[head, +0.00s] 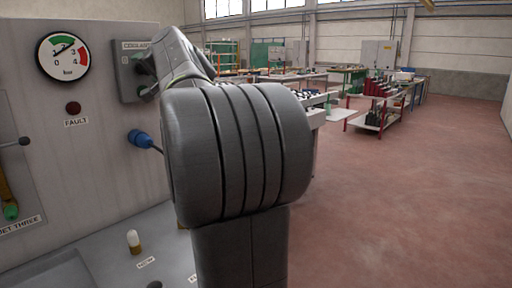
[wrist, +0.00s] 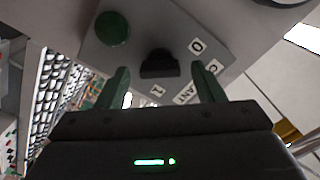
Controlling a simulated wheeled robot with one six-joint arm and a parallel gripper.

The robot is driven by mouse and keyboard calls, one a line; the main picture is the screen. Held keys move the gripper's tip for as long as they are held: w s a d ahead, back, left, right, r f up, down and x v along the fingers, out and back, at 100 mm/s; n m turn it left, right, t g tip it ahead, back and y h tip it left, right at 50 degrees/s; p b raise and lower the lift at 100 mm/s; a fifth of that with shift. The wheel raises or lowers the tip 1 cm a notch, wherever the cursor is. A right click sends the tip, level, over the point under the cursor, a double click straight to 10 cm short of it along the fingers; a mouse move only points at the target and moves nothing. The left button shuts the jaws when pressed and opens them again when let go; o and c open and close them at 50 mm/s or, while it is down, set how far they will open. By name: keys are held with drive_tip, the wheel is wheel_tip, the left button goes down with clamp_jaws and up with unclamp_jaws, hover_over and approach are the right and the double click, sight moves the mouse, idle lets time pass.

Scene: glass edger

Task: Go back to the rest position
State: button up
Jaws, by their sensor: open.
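My gripper (wrist: 162,86) is open in the wrist view, with its two green fingers apart and nothing held between them. Beyond the fingertips, a black switch knob (wrist: 159,64) sits on a grey coolant panel (wrist: 140,45) marked 0 and 1. The knob appears in the gap between the fingers; I cannot tell whether either finger touches it. A round green button (wrist: 112,28) is on the same panel. In the head view the coolant panel (head: 127,82) is on the machine wall, and my arm hides part of it and most of my gripper.
A pressure gauge (head: 62,55), a red fault lamp (head: 73,108) and a blue-handled lever (head: 139,138) are on the machine front. A white-tipped control (head: 133,241) stands on the ledge below. Open floor (head: 420,200) lies right, with a stocked cart (head: 378,108) farther back.

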drive_tip(key=shift+w+a+m+p, duration=0.1)
drive_tip(key=shift+a+m+p, duration=0.05)
drive_tip(key=shift+m+p, duration=2.75)
drive_tip(key=shift+w+a+m+p, duration=0.1)
drive_tip(key=shift+w+m+p, duration=0.05)
drive_tip(key=shift+m+p, duration=2.75)
drive_tip(key=shift+w+a+m+p, duration=0.15)
drive_tip(key=shift+m+p, duration=2.05)
drive_tip(key=shift+p, duration=1.4)
drive_tip(key=shift+s, duration=0.1)
